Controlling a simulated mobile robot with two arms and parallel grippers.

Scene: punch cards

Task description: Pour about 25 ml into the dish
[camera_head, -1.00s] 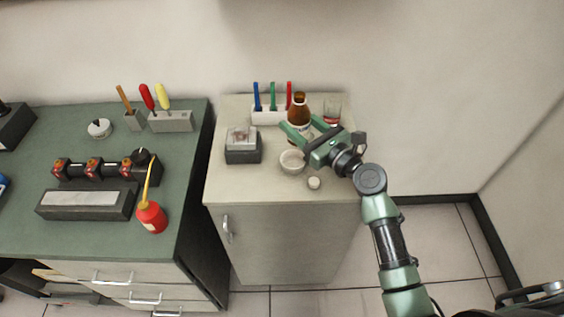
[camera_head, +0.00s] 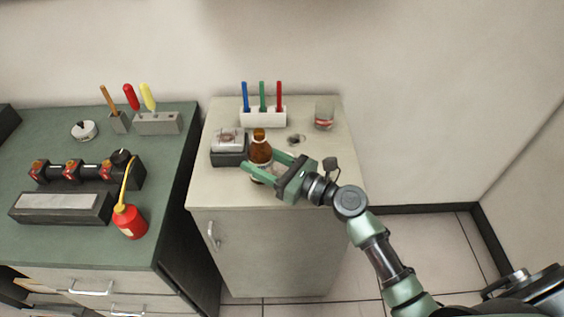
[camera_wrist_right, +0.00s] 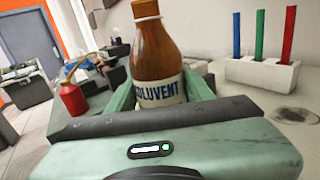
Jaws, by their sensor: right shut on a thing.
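The brown bottle (camera_head: 260,147) with a white label is between the fingers of my right gripper (camera_head: 261,162), which is shut on it. The bottle looks about upright with its neck up, and I cannot tell how far it is above the cabinet top. The right wrist view shows the bottle (camera_wrist_right: 155,50) close up, its label partly readable as "OLUVENT". The dish does not show now; the bottle, gripper and arm cover the area where it stood. My left gripper is not in view.
On the cabinet top (camera_head: 215,190) are a grey box-like item (camera_head: 229,150), a holder with blue, green and red pens (camera_head: 263,118) and a clear glass (camera_head: 324,115). A dark ring mark (camera_head: 296,139) lies near the middle. A green bench (camera_head: 60,230) with tools stands left.

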